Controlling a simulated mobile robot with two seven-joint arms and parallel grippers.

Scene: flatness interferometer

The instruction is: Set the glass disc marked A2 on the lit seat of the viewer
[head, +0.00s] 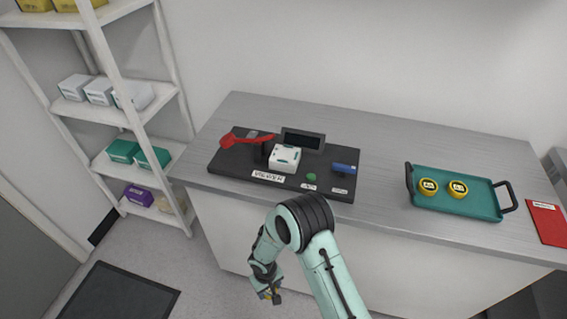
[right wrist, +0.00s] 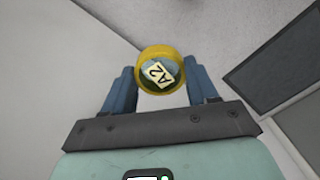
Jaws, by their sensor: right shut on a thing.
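My right gripper (head: 270,294) hangs low in front of the counter, over the floor. In the right wrist view its blue fingers (right wrist: 163,92) are shut on the glass disc marked A2 (right wrist: 160,74), which has a yellow rim and a pale label. The viewer (head: 230,159) is a black base on the counter's left part, with a white block (head: 285,158), a dark display (head: 303,139) and a red lever-like part (head: 246,139) on it. I cannot make out a lit seat. My left gripper is not in view.
A green button (head: 311,177) and a blue part (head: 345,168) sit on the viewer's right side. A teal tray (head: 478,204) holds two yellow-rimmed discs (head: 428,187) (head: 458,189). A red booklet (head: 547,222) lies at far right. The counter between viewer and tray is clear. Shelves (head: 115,105) stand left.

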